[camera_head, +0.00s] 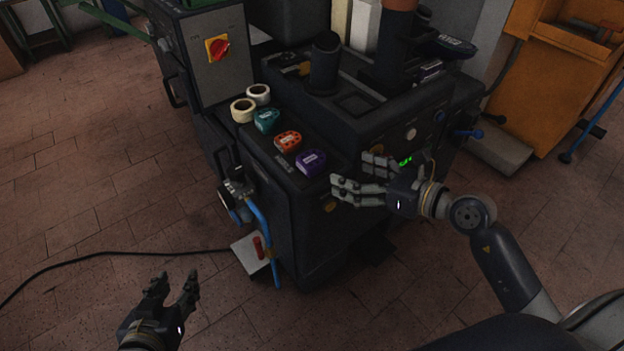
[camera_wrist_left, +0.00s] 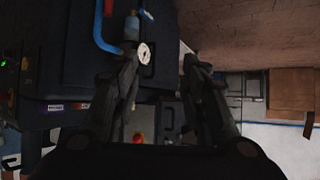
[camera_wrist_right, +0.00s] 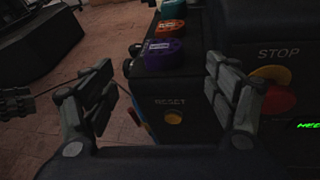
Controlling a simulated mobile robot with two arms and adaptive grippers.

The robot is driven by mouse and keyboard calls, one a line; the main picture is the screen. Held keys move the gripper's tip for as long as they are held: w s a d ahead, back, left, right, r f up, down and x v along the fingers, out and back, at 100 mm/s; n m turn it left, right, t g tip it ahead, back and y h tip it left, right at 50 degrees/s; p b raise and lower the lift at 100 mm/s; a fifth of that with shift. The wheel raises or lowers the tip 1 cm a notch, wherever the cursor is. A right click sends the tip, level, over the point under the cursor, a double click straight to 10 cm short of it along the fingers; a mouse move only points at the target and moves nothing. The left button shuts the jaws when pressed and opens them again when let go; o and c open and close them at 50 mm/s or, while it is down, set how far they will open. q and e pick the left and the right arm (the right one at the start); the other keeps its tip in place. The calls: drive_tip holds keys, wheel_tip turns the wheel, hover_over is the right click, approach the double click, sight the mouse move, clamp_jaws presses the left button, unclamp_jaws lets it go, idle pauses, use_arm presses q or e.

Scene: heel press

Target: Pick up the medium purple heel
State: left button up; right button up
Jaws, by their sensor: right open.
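The purple heel (camera_head: 312,163) lies on the front right corner of the dark machine's top ledge, the nearest in a row of heels. It also shows in the right wrist view (camera_wrist_right: 164,53), above the RESET button and between the spread fingers. My right gripper (camera_head: 362,175) is open and empty, just right of the heel and apart from it. It shows open in the right wrist view too (camera_wrist_right: 160,95). My left gripper (camera_head: 177,290) is open and empty, low over the floor at the front left, far from the heel. The left wrist view shows its spread fingers (camera_wrist_left: 160,65).
An orange heel (camera_head: 288,141) and a teal heel (camera_head: 267,121) sit behind the purple one, with tape rolls (camera_head: 243,110) farther back. A pressure gauge (camera_wrist_left: 144,53) and blue hose (camera_head: 258,225) stick out at the machine's left front. The floor in front is mostly clear.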

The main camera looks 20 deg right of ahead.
sight(317, 161)
drive_tip(key=shift+n, duration=0.7)
drive_tip(key=b+x, duration=0.2)
drive_tip(key=x, duration=0.8)
drive_tip(key=shift+d+f+b, duration=0.1)
drive_tip(key=shift+d+b, duration=0.1)
drive_tip(key=shift+b, duration=0.1)
use_arm(q)
drive_tip(key=w+d+r+t+h, duration=0.1)
drive_tip(key=w+r+t, duration=0.1)
drive_tip(key=r, duration=0.3)
drive_tip(key=w+d+r+t, duration=0.1)
drive_tip(key=w+r+t, duration=0.1)
drive_tip(key=r+t, duration=0.2)
wheel_tip(317, 161, up, 2)
drive_tip(key=shift+d+r+h, duration=0.2)
drive_tip(key=shift+d+h, duration=0.05)
drive_tip(key=shift+h, duration=0.15)
use_arm(e)
drive_tip(key=shift+w+a, duration=0.15)
drive_tip(key=c, duration=1.2)
